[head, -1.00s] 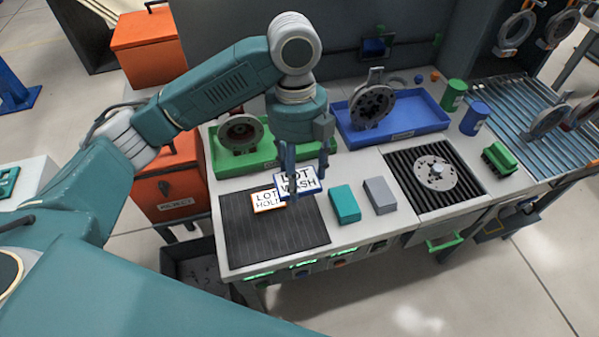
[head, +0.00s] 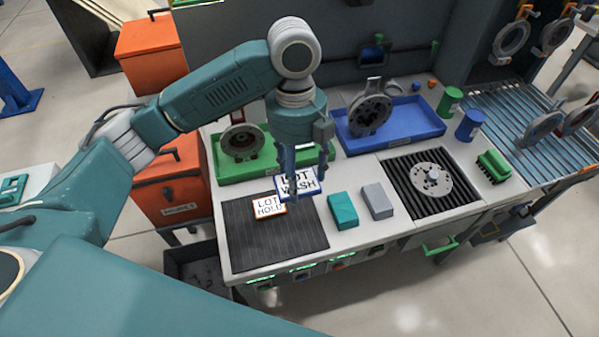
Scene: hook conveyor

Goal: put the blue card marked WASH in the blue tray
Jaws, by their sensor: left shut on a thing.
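The blue-edged card marked LOT WASH (head: 296,183) is held in my left gripper (head: 292,191), which is shut on it, above the back edge of the black ribbed mat. The blue tray (head: 412,135) stands at the back of the bench, to the right of the gripper, with a dark flanged metal part (head: 370,112) in it. An orange-edged card marked LOT HOLD (head: 268,207) is just left of and below the WASH card, partly overlapped by it in the picture. My right gripper is not in view.
A green tray (head: 228,172) with a metal part stands left of the blue tray. Teal (head: 343,210) and grey (head: 378,200) blocks lie right of the mat (head: 250,240). Blue (head: 470,126) and green (head: 449,101) cans stand right of the blue tray.

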